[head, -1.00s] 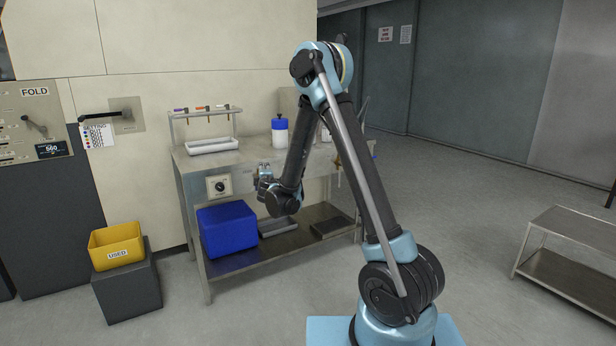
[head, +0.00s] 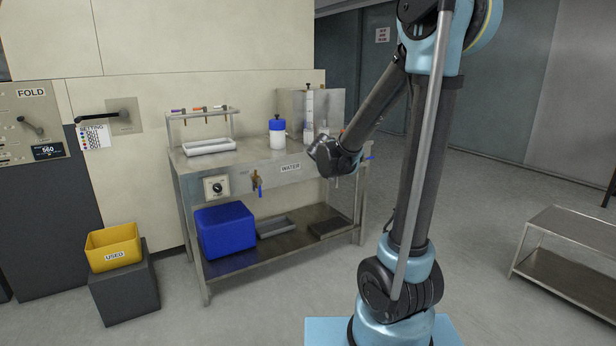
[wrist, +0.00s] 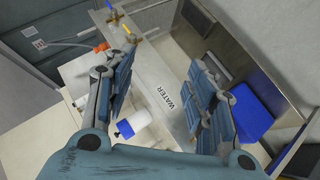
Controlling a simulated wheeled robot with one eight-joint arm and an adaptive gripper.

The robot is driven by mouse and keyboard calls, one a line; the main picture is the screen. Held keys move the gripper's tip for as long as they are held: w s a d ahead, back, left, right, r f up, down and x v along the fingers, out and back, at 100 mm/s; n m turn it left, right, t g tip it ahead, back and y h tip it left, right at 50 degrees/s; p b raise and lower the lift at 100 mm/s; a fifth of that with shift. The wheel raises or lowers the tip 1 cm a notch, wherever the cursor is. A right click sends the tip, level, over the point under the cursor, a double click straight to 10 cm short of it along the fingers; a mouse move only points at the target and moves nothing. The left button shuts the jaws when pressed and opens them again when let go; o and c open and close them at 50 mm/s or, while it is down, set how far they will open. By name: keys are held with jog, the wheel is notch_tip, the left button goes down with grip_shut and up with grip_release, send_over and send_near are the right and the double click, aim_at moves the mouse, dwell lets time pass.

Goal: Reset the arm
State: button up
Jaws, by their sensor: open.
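My gripper (wrist: 160,92) is open and empty in the wrist view, its two blue-grey fingers spread wide on either side of the bench's WATER label (wrist: 170,101). In the head view my arm is raised and folded, with its wrist end in front of the right part of the steel bench (head: 250,172). The fingers are hidden there behind the wrist. Nothing is held between the fingers.
The bench carries a white tray (head: 209,146), a blue-capped bottle (head: 277,138) and a clear cylinder (head: 309,112). A blue bin (head: 225,229) sits on its lower shelf. A yellow USED bin (head: 113,246) stands left. A low steel table (head: 570,250) stands right; floor between is clear.

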jog(key=s+d+f+m+g, duration=0.1)
jog(key=s+d+m+g, duration=0.15)
jog(key=s+d, duration=0.55)
jog(key=s+f+m+g+y, duration=0.1)
jog(key=s+f+m+g, duration=0.2)
jog(key=s, duration=1.2)
jog(key=s+d+f+m+g+y, duration=0.1)
jog(key=s+f, duration=0.5)
jog(key=s, duration=0.9)
jog(key=shift+s+d+f+m+g+y, duration=0.2)
jog(key=shift+s+f+m+g+y, duration=0.25)
jog(key=shift+m+g, duration=0.75)
